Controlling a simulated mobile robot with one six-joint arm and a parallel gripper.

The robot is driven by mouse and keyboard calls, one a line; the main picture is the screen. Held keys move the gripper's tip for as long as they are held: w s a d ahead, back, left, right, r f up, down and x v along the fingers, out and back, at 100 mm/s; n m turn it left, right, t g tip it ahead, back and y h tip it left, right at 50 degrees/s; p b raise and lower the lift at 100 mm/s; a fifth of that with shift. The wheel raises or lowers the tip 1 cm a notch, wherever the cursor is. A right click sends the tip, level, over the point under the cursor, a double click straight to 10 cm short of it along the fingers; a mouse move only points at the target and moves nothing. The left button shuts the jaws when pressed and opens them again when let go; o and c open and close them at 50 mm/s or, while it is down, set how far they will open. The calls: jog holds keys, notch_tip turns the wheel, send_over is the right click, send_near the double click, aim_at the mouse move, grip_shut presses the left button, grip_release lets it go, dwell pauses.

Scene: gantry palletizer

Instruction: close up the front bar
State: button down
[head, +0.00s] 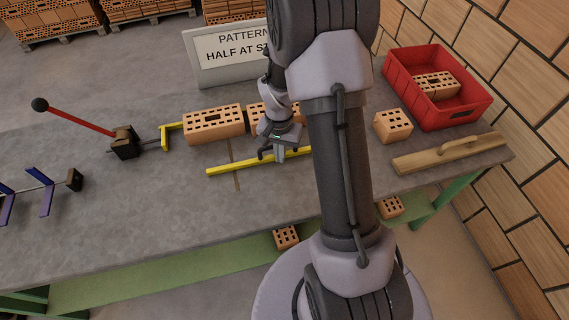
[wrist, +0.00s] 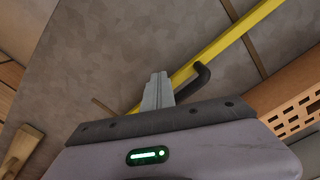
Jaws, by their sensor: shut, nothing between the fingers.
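The yellow front bar (head: 230,167) lies on the grey bench in front of a row of bricks, with bare bench between them. It crosses the wrist view diagonally (wrist: 235,34). My gripper (head: 279,155) is shut and empty, pointing down at the bar's right part. Its closed fingers (wrist: 157,92) show beside the bar in the wrist view; I cannot tell whether they touch it. A dark bent piece (wrist: 190,82), perhaps a handle, is close to the fingers. The left brick (head: 214,124) is in full view; the brick beside it (head: 261,114) is partly hidden by my arm.
A yellow end stop (head: 164,136) and a red lever (head: 75,117) are left of the row. A loose brick (head: 393,125), a red crate (head: 440,112) and a wooden float (head: 450,153) are on the right. A sign (head: 222,57) stands behind. Bench front left of the bar is clear.

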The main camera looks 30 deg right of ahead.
jog(key=shift+w+d+r+p, duration=0.1)
jog(key=shift+w+d+p, duration=0.35)
jog(key=shift+w, duration=1.4)
jog(key=shift+w+d+f+p, duration=0.15)
jog(key=shift+w+d, duration=0.45)
jog(key=shift+w, duration=1.3)
jog(key=shift+w+d+r+p, duration=0.15)
jog(key=shift+w+d+p, duration=0.35)
jog(key=shift+w, duration=1.35)
jog(key=shift+d, duration=0.1)
jog(key=shift+s+a+b, duration=0.2)
jog(key=shift+s, duration=0.45)
jog(key=shift+s+a+b, duration=0.2)
jog(key=shift+s, duration=0.45)
